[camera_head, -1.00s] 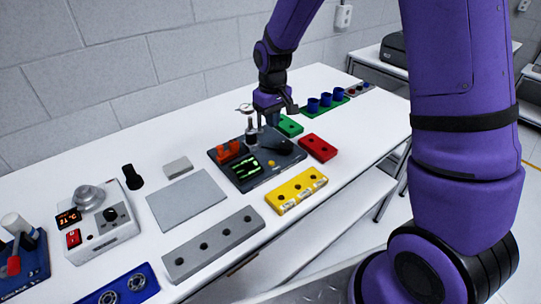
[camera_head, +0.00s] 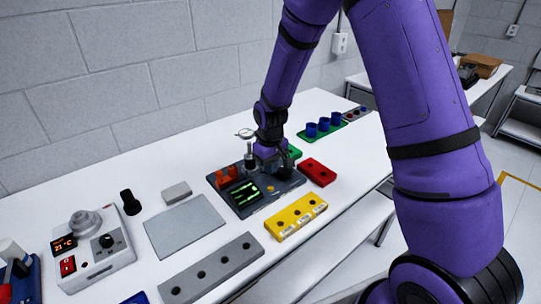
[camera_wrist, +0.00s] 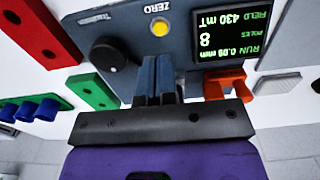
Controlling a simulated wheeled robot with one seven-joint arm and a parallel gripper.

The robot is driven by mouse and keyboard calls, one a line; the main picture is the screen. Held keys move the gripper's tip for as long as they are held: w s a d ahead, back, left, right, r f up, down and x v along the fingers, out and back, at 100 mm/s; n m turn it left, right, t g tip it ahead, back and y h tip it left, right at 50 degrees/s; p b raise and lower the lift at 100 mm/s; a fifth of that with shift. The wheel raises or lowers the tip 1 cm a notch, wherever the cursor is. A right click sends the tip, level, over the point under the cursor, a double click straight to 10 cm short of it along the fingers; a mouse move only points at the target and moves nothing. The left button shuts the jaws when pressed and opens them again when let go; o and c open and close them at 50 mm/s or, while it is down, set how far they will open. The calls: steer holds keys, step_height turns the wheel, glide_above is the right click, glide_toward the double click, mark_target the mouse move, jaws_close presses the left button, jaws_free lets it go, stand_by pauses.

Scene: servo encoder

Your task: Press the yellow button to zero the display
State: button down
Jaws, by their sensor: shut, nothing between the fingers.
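The yellow button (camera_wrist: 160,28) sits on the dark tester panel (camera_wrist: 135,15), beside the word ZERO, in the wrist view. It also shows as a small yellow dot (camera_head: 270,189) in the head view. The green-lit display (camera_wrist: 232,30) appears upside down and seems to read RUN 0.09 mm, poles 8, field 430 mT. My gripper (camera_wrist: 158,62) is shut and empty. Its fingertips point toward the panel, with the button just beyond them in the picture; I cannot tell the remaining gap. In the head view my gripper (camera_head: 284,168) is over the tester's back right part.
A black knob (camera_wrist: 110,55) is beside the fingers, and an orange part (camera_wrist: 225,84) is on the other side. A yellow block (camera_head: 296,217), red block (camera_head: 318,172) and grey plate (camera_head: 184,226) surround the tester. A dial gauge (camera_head: 246,133) stands close to my wrist.

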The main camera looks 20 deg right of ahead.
mark_target(271, 189)
steer(key=shift+f, duration=3.2)
steer(key=shift+s+f, duration=0.1)
steer(key=shift+f, duration=0.6)
steer(key=shift+s+f, duration=0.15)
steer(key=shift+s, duration=0.05)
steer(key=shift+w+r, duration=0.25)
steer(key=shift+r, duration=0.35)
step_height(271, 189, up, 14)
steer(key=shift+f, duration=0.15)
